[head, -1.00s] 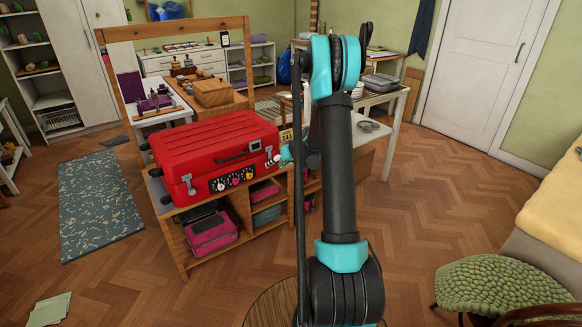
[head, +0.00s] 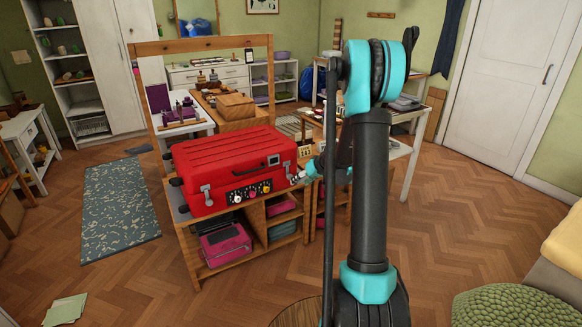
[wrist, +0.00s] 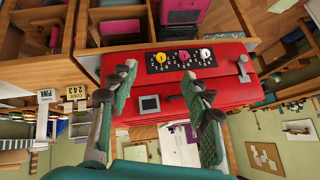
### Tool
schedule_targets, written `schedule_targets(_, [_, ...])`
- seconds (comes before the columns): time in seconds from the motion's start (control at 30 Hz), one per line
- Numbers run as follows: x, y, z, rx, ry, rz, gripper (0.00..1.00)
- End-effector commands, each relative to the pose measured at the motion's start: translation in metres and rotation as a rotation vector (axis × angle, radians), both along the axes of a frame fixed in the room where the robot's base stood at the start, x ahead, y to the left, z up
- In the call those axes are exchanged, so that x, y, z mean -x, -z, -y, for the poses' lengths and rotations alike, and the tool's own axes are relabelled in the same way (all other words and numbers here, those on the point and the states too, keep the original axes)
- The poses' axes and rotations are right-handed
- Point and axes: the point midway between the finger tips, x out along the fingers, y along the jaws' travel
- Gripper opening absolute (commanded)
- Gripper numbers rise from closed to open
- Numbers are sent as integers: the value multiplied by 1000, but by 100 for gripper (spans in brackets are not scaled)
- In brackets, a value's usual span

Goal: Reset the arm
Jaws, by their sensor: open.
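My gripper (head: 300,178) is at the right front corner of a red suitcase (head: 225,160) in the head view. In the wrist view my gripper (wrist: 160,82) is open, with its two green-padded fingers apart and nothing between them. The suitcase (wrist: 205,102) appears upside down there, beyond the fingers. The suitcase is closed and lies on a wooden shelf unit (head: 247,215). Whether a finger touches it I cannot tell.
Small cards (wrist: 75,96) marked with a code and "PINK" stand beside the suitcase. A pink case (head: 225,243) sits in the shelf below. A wooden frame (head: 205,45) rises behind the suitcase. A green cushion (head: 515,307) is at lower right.

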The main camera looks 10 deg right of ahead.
Motion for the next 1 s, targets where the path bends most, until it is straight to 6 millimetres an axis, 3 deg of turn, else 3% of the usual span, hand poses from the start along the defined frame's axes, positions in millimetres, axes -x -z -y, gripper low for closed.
schedule_targets(0.17, [37, -18, -10, 27, 11, -36, 49])
schedule_targets(0.5, [157, -50, -26, 121, 69, -136, 49])
schedule_targets(0.77, [254, -53, -27, 199, 126, -194, 49])
schedule_targets(1.0, [334, -41, -19, 271, 184, -231, 49])
